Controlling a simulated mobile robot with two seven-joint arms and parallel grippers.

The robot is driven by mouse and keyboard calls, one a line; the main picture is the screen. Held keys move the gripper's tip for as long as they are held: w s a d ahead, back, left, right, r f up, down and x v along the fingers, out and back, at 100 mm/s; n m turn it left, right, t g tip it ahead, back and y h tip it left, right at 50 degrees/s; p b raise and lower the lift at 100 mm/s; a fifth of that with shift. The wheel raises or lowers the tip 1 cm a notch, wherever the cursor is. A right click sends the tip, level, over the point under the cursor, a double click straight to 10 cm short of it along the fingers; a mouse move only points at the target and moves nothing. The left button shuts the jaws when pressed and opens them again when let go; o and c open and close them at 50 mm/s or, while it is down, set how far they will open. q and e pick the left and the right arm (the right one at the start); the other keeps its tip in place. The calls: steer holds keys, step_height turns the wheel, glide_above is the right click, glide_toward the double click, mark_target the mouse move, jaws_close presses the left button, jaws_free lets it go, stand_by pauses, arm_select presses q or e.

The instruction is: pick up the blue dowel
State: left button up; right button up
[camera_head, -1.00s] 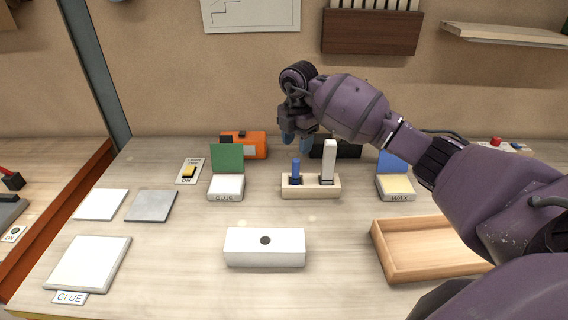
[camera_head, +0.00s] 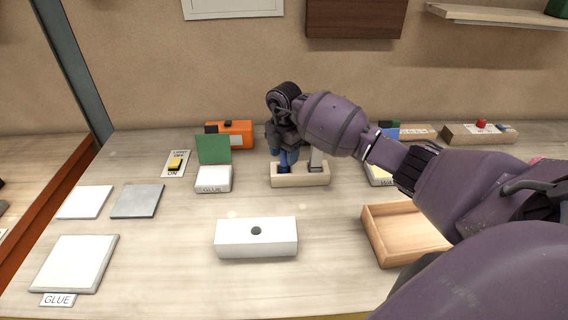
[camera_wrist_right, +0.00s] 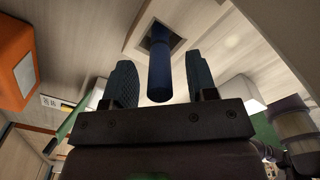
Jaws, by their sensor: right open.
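The blue dowel (camera_wrist_right: 160,72) stands upright in a square hole of the wooden holder (camera_head: 300,180). In the head view the dowel is mostly hidden by my right gripper (camera_head: 288,160), which has come down over it. In the right wrist view the two dark fingers of my right gripper (camera_wrist_right: 163,85) are open, one on each side of the dowel, with a gap to each. My left gripper is not in view.
A shallow wooden tray (camera_head: 400,240) is at the right.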

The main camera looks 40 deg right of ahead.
step_height(320, 180, down, 2)
steer(key=shift+f, duration=0.1)
steer(key=shift+c, duration=0.3)
steer(key=c, duration=0.7)
jaws_close()
